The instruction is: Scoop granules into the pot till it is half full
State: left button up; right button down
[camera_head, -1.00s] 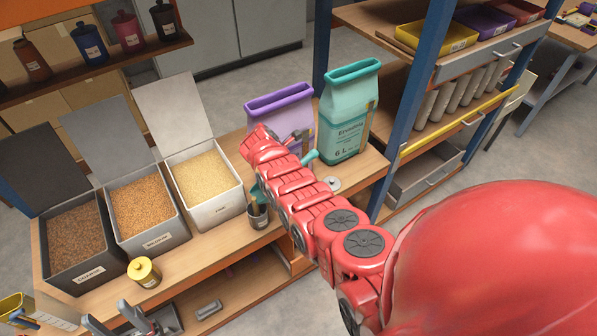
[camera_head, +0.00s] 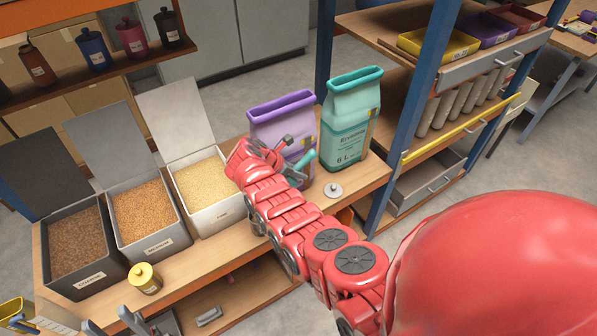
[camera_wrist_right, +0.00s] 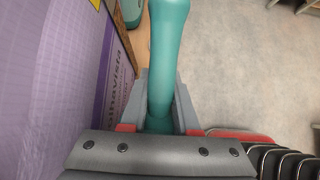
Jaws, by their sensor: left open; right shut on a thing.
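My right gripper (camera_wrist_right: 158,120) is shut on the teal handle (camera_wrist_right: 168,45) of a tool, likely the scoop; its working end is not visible. In the head view the teal handle (camera_head: 304,160) shows beside the purple sack (camera_head: 284,117). Three open bins hold granules: dark brown coarse (camera_head: 76,243), orange-brown medium (camera_head: 144,211) and pale yellow fine (camera_head: 205,182). A small yellow pot (camera_head: 146,279) with a knobbed top stands before the medium bin; its fill cannot be seen. My left gripper (camera_head: 130,322) is open and empty at the bottom left.
A teal sack (camera_head: 350,125) stands right of the purple one. A round metal lid (camera_head: 333,190) lies on the bench. A blue shelf post (camera_head: 418,95) rises at the right. Lidded jars (camera_head: 92,50) line the upper left shelf. The bench front beside the yellow pot is clear.

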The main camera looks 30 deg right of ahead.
aim_at(298, 165)
jog(key=r+y+p, duration=0.1)
jog(key=p, duration=0.1)
jog(key=r+y+p, duration=0.1)
jog(key=p, duration=0.2)
jog(key=shift+d+r, duration=0.2)
jog(key=shift+r, duration=0.05)
jog(key=shift+r+y+p, duration=0.15)
jog(key=shift+y+p, duration=0.25)
jog(key=shift+y, duration=0.2)
jog(key=shift+f+y, duration=0.2)
jog(key=shift+y, duration=0.1)
jog(key=shift+r+y, duration=0.1)
jog(key=shift+y, duration=0.2)
jog(key=shift+b, duration=0.8)
jog(key=shift+a+r+y+b, duration=0.1)
jog(key=shift+r+y+b, duration=0.15)
jog(key=shift+y, duration=0.35)
jog(key=shift+a, duration=0.1)
